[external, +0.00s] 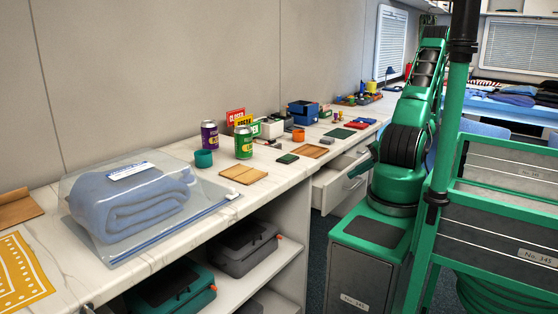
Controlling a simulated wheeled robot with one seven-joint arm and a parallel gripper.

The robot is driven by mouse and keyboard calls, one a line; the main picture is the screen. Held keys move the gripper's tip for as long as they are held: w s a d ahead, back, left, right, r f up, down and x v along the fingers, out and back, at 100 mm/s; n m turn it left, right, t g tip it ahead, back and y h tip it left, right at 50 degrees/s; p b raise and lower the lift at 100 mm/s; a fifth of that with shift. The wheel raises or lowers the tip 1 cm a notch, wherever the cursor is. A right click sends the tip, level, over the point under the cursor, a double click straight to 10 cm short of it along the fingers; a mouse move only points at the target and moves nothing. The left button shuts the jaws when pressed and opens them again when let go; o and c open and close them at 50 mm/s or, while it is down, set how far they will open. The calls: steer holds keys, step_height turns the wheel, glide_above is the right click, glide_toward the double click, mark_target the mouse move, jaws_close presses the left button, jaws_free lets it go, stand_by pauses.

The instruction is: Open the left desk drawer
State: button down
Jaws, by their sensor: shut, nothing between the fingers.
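The left desk drawer (342,192) is a white drawer under the counter, right of the open shelves. It stands pulled out, with part of its inside showing from above. A metal handle is on its front. My gripper (357,171) shows only in small part, as a dark green tip beside the arm, just above and close to the drawer front. It is shut and holds nothing. I cannot tell whether it touches the drawer or its handle, and most of the wrist is hidden behind my arm.
The marble-look counter (210,169) carries a bagged blue towel (132,203), two cans, a teal cup (203,158), wooden boards and small boxes. Grey and teal cases (243,246) fill the shelves below. Dark floor shows between the drawer and my base.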

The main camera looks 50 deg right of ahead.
steer(key=s+a+r+n+g+h, duration=0.25)
steer(key=a+r+g, duration=0.2)
steer(key=r, duration=0.45)
steer(key=s+a+r+n+g+h, duration=0.1)
steer(key=a+r+n+g+h, duration=0.3)
steer(key=r, duration=0.5)
steer(key=w+d+r+g, duration=0.2)
steer(key=w+d+r, duration=0.1)
steer(key=w+r, duration=0.1)
steer(key=w+d+f+n+g, duration=0.1)
steer(key=w+d+f+n, duration=0.1)
steer(key=w+d+f, duration=0.4)
steer(key=w+d+f+n+g, duration=0.1)
steer(key=w+f+n+g, duration=0.15)
steer(key=w+f, duration=0.55)
steer(key=x, duration=1)
steer(key=shift+f+t, duration=0.4)
steer(key=shift+f, duration=0.05)
steer(key=shift+d, duration=0.1)
